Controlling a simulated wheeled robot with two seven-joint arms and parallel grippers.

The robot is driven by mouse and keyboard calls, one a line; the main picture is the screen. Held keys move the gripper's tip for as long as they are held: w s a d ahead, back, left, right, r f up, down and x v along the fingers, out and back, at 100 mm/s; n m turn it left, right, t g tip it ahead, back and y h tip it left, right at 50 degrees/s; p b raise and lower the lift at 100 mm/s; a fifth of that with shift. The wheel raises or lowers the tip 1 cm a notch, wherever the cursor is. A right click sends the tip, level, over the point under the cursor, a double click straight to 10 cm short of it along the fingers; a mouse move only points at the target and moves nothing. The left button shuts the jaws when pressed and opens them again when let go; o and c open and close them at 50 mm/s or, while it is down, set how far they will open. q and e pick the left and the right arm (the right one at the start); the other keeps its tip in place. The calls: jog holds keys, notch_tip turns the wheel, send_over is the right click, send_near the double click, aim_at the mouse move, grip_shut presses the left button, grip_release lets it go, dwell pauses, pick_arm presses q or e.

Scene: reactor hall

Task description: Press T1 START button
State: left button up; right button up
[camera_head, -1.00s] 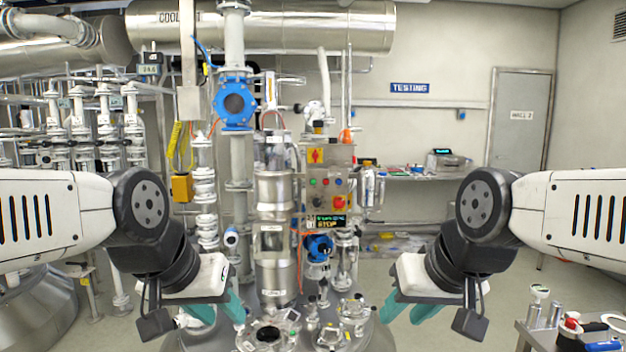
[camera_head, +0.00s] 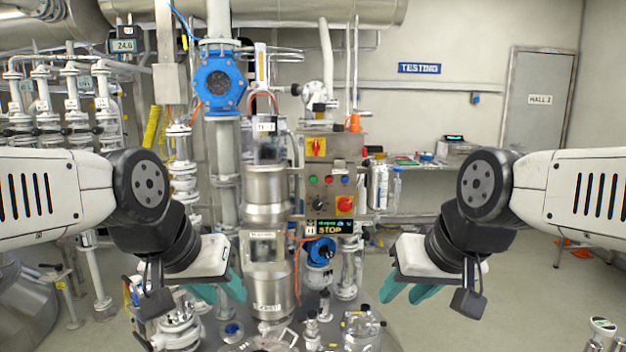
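A grey control panel (camera_head: 330,165) stands upright ahead, near the middle. It carries a green button (camera_head: 313,179), a red button (camera_head: 329,180) to its right and a large red button (camera_head: 345,203) on yellow below. A small display (camera_head: 330,228) under them reads STOP. The buttons' labels are too small to read, so I cannot tell which is T1 START. My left gripper (camera_head: 227,294) is open and empty, low and left of the panel. My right gripper (camera_head: 400,296) is open and empty, low and right of it. Both are apart from the panel.
A metal vessel (camera_head: 267,195) and a blue-flanged pipe (camera_head: 218,80) stand left of the panel. A blue valve (camera_head: 320,252) sits below it. Glassware and fittings (camera_head: 362,325) crowd the surface below. Open floor lies to the right, before a door (camera_head: 541,100).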

dwell(0.3)
grip_shut()
dwell(1.6)
